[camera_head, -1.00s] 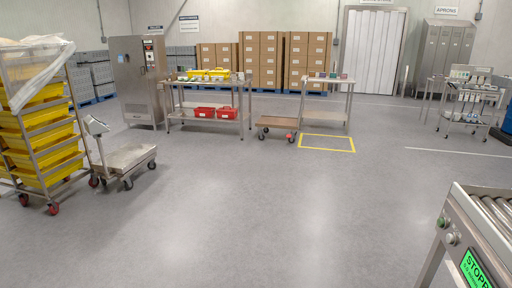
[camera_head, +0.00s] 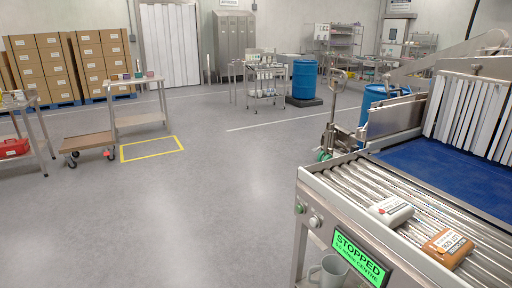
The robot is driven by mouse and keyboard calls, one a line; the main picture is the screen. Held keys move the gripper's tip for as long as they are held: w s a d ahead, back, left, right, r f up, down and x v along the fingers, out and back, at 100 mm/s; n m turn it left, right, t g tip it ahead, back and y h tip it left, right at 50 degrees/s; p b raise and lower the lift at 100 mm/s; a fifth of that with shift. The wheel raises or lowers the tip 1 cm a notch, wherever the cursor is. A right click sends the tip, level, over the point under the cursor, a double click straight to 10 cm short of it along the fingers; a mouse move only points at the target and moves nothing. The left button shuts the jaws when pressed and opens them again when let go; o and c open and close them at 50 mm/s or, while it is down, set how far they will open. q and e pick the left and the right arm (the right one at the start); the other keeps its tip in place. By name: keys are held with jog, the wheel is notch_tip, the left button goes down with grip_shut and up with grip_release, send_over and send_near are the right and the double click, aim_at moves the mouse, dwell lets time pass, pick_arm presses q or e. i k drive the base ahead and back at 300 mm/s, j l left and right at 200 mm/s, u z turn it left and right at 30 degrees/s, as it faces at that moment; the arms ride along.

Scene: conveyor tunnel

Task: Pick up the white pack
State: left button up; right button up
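A white pack (camera_head: 391,210) lies on the steel rollers near the front edge of the roller conveyor (camera_head: 340,180), at the right of the view. An orange-brown pack (camera_head: 447,248) lies on the same rollers, nearer to me and to its right, with a small gap between them. Neither of my grippers shows in the head view.
A green sign reading STOPPED (camera_head: 360,258) is on the conveyor's side, with a grey mug (camera_head: 330,272) below. A blue belt (camera_head: 440,172) leads to a strip curtain (camera_head: 468,115). A pallet jack (camera_head: 330,130) stands behind. The floor (camera_head: 180,220) to the left is clear.

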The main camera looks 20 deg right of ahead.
aim_at(393, 212)
jog(key=i+j+z, duration=0.15)
jog(key=i+z, duration=0.15)
jog(key=z, duration=0.15)
jog(key=i+j+z, duration=0.25)
jog(key=z, duration=0.25)
jog(key=i+j+z, duration=0.2)
jog(key=j+z, duration=0.25)
jog(key=i+j+z, duration=0.15)
jog(key=j+z, duration=0.3)
jog(key=i+l, duration=0.05)
jog(key=l, duration=0.05)
